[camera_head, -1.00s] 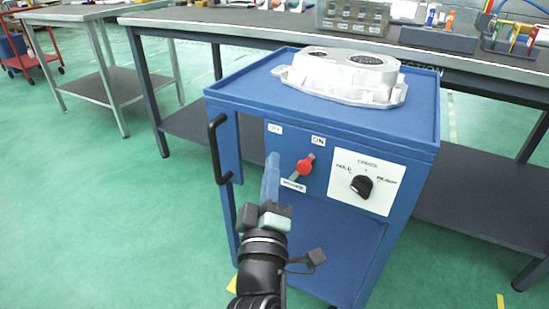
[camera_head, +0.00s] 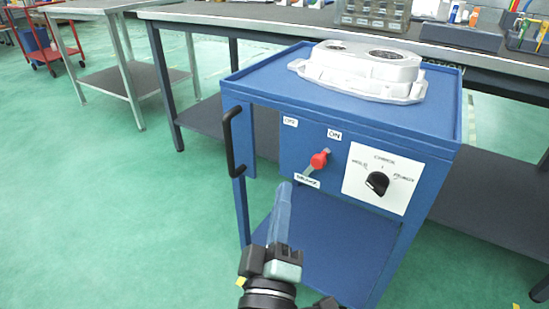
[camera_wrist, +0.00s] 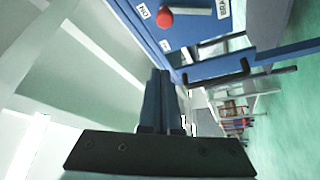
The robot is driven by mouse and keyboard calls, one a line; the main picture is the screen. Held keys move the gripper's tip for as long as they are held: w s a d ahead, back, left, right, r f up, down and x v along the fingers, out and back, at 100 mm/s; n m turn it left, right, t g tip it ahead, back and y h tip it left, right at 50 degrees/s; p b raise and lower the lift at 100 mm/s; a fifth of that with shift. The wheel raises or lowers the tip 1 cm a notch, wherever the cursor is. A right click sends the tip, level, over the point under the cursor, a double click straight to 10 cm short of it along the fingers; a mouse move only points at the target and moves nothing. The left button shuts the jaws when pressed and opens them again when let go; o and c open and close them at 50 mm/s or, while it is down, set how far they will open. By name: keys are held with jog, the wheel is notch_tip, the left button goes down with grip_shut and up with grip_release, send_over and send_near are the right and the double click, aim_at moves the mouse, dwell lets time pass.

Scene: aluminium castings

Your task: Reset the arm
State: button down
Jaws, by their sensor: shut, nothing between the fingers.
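My gripper (camera_head: 282,190) is at the bottom middle of the head view, in front of the blue cart (camera_head: 232,82). Its long fingers point up and away, are closed together and hold nothing. In the wrist view the closed fingers (camera_wrist: 160,78) reach up the middle. The cart's front panel carries a red-knobbed lever (camera_head: 319,160) between OFF and ON labels, and a black rotary knob (camera_head: 377,182) on a white plate. The fingers appear below and left of the lever, apart from it. The red knob also shows at the top of the wrist view (camera_wrist: 165,17).
A pale aluminium casting (camera_head: 360,72) lies on the cart top. A black handle (camera_head: 231,140) sticks out at the cart's left. A long workbench (camera_head: 250,18) with bins stands behind. Green floor (camera_head: 100,220) is clear at the left.

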notch_tip(320, 180, up, 25)
jog(key=s+m+t+p, duration=0.25)
jog(key=m+p, duration=0.25)
jog(key=m, duration=0.3)
jog(key=s+a+r+m+t+y+p, duration=0.15)
jog(key=s+r, duration=0.25)
jog(key=r, duration=0.5)
jog(key=s+a+r+t+y+p, duration=0.1)
jog(key=s+a+r+t+y, duration=0.2)
jog(key=r, duration=0.6)
notch_tip(320, 180, up, 37)
jog(key=p, duration=3.8)
jog(key=shift+d, duration=0.1)
